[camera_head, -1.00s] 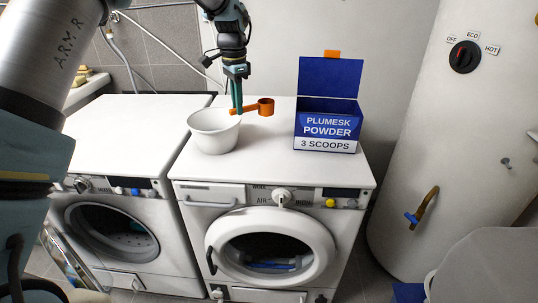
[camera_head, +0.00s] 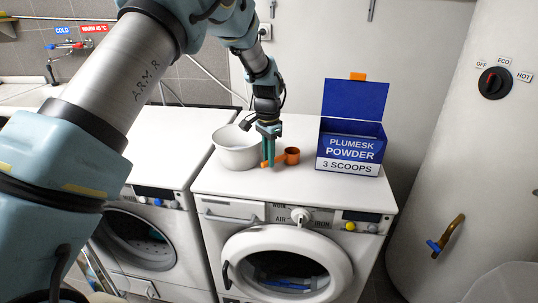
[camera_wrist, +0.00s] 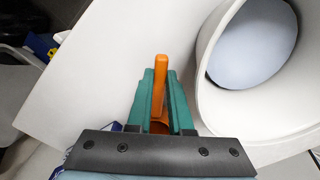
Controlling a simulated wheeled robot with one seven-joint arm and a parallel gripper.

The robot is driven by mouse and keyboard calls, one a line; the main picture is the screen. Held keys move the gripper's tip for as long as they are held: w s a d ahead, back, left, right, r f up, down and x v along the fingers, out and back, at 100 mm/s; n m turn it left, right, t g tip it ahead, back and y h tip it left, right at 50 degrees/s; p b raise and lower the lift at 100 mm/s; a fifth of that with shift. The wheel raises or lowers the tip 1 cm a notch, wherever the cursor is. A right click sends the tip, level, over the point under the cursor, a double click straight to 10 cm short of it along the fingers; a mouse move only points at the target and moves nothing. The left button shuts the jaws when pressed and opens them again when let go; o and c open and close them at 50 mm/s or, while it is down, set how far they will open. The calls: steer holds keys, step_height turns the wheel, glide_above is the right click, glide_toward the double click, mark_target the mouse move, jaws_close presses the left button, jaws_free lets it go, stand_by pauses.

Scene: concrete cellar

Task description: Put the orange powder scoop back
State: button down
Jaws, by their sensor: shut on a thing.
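The orange powder scoop (camera_head: 291,155) is held by its handle in my gripper (camera_head: 268,164). In the head view it is low over the right machine's top, its cup pointing right; I cannot tell whether it touches the top. In the wrist view the orange handle (camera_wrist: 161,85) sticks out between the green fingers of my gripper (camera_wrist: 160,95), which hide most of the cup. The blue powder box (camera_head: 348,148), marked "PLUMESK POWDER 3 SCOOPS", stands with its lid up, right of my gripper. The white bowl (camera_head: 237,150) stands just left of it.
The box and bowl stand on the right white machine (camera_head: 285,195). Another white machine (camera_head: 165,140) is to the left. A white tank (camera_head: 470,150) with a dial stands at the right. The top's front strip is clear.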

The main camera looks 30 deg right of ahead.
steer(key=shift+f, duration=0.1)
steer(key=shift+f, duration=0.15)
steer(key=c, duration=1.1)
jaws_free()
step_height(320, 180, up, 12)
steer(key=b, duration=0.3)
steer(key=shift+r, duration=0.2)
